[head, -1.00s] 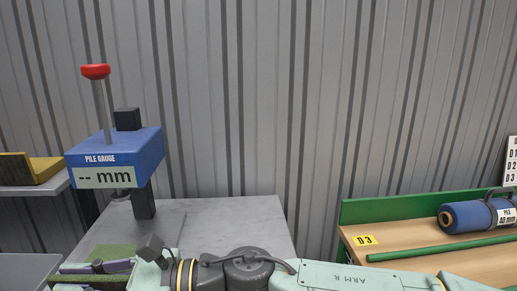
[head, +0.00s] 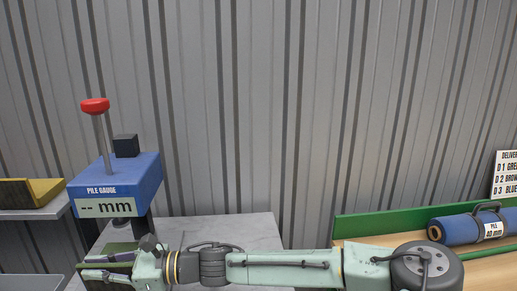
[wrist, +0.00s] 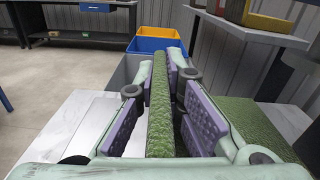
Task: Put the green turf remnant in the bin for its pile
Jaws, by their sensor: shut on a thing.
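My gripper (wrist: 160,88) is shut on a green turf remnant (wrist: 161,112), held upright on edge between the purple pads in the wrist view. In the head view my gripper (head: 108,270) is at the lower left, low in front of the pile gauge (head: 118,185). The gauge display reads "-- mm".
Another flat green turf piece (wrist: 245,118) lies on the grey table (wrist: 78,118) to the right of the gripper. A shelf (wrist: 262,36) with a yellow tray overhangs at the upper right. In the head view, a blue roll (head: 460,229) lies on a bench at right.

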